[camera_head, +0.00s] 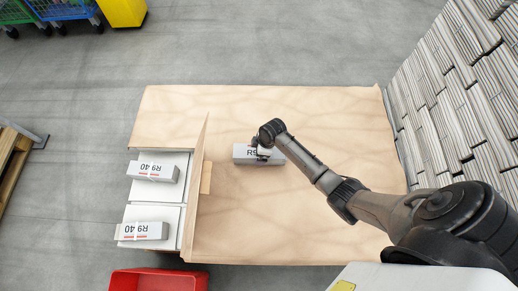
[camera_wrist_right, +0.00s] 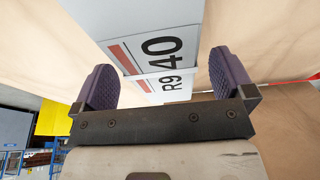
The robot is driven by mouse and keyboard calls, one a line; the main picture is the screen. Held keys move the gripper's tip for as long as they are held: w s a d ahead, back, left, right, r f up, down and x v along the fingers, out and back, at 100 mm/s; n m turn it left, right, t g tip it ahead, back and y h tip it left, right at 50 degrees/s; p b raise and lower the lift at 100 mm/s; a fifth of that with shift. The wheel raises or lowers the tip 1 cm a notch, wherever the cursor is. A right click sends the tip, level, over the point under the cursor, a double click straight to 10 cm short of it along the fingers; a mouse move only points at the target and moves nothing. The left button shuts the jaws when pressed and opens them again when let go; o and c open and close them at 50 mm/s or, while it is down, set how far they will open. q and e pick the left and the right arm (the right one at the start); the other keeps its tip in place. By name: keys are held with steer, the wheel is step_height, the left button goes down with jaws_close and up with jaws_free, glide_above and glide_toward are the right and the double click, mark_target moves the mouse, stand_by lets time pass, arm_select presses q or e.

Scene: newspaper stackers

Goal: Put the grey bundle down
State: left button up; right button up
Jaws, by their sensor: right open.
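The grey bundle (camera_head: 243,154), a pale block with an "R9 40" label and a red stripe, lies on the tan tabletop (camera_head: 320,110) to the right of the upright board. My right gripper (camera_head: 264,150) is over it in the head view and covers part of it and its label. In the right wrist view the jaws of my right gripper (camera_wrist_right: 163,85) are spread, with the bundle (camera_wrist_right: 165,30) showing between and beyond the purple pads. Whether a pad touches it cannot be told. My left gripper is not in view.
An upright thin board (camera_head: 198,180) stands left of the bundle. Beyond it, two white bays hold similar labelled bundles, a rear one (camera_head: 150,172) and a front one (camera_head: 140,231). Stacked newspapers (camera_head: 440,110) rise at the right. A red crate (camera_head: 160,281) is at the front. The tabletop's back is clear.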

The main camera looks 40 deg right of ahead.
steer(key=shift+b+x, duration=0.7)
steer(key=shift+x, duration=1.15)
steer(key=c, duration=1.6)
steer(key=shift+r, duration=0.15)
steer(key=shift+c, duration=1.1)
